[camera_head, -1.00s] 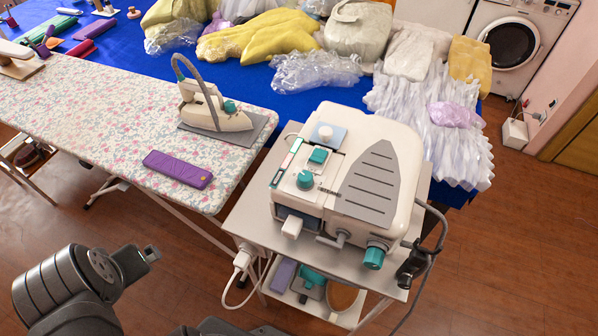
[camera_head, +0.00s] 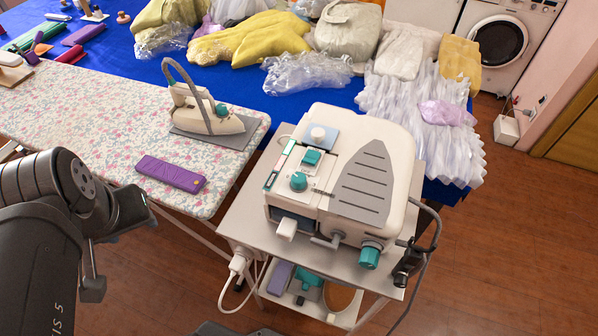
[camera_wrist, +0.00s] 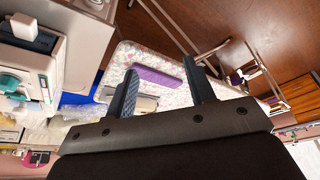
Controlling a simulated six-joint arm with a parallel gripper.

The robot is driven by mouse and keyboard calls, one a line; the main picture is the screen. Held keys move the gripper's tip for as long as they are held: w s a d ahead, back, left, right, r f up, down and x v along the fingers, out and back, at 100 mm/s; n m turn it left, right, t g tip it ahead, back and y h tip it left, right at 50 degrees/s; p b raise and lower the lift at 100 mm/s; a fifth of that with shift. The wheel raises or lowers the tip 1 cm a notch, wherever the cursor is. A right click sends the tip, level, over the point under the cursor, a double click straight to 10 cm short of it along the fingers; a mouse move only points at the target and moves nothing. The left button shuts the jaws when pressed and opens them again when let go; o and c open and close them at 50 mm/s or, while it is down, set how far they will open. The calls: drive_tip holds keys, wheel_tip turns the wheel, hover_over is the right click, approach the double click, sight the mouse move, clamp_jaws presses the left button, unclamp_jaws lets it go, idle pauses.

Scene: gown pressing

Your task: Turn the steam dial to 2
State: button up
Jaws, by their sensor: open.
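The white steam station (camera_head: 395,140) stands on a small trolley in the head view. A round teal dial (camera_head: 298,181) with a small marked strip beside it sits on its top panel; the numbers are too small to read. A second teal knob (camera_head: 370,256) is low on its front. Part of the station also shows upside down at the left of the wrist view (camera_wrist: 30,62). My gripper (camera_head: 116,258) is at the left, well apart from the station and in front of the ironing board. In the wrist view its two fingers (camera_wrist: 160,85) are spread with nothing between them.
The floral ironing board (camera_head: 75,115) holds an iron (camera_head: 208,115) and a purple pad (camera_head: 171,174). A grey hose (camera_head: 436,228) runs along the trolley's (camera_head: 235,215) right side. A white plug and cord (camera_head: 238,264) hang at its left. Open floor lies between my arm and the trolley.

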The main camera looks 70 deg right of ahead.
drive_tip(key=s+d+r+m+g+y, duration=0.1)
drive_tip(key=s+d+r+m, duration=0.1)
drive_tip(key=s+d+r, duration=0.3)
drive_tip(key=s+d+r+m+g, duration=0.1)
drive_tip(key=d+r+m, duration=0.15)
drive_tip(key=d, duration=0.55)
drive_tip(key=m+y, duration=0.2)
drive_tip(key=m, duration=0.3)
approach(299, 178)
drive_tip(key=shift+g, duration=0.3)
drive_tip(key=f, duration=0.5)
drive_tip(key=w+f, duration=0.1)
drive_tip(key=f, duration=0.2)
drive_tip(key=shift+a+f, duration=0.1)
drive_tip(key=shift+f, duration=0.3)
drive_tip(key=c, duration=1)
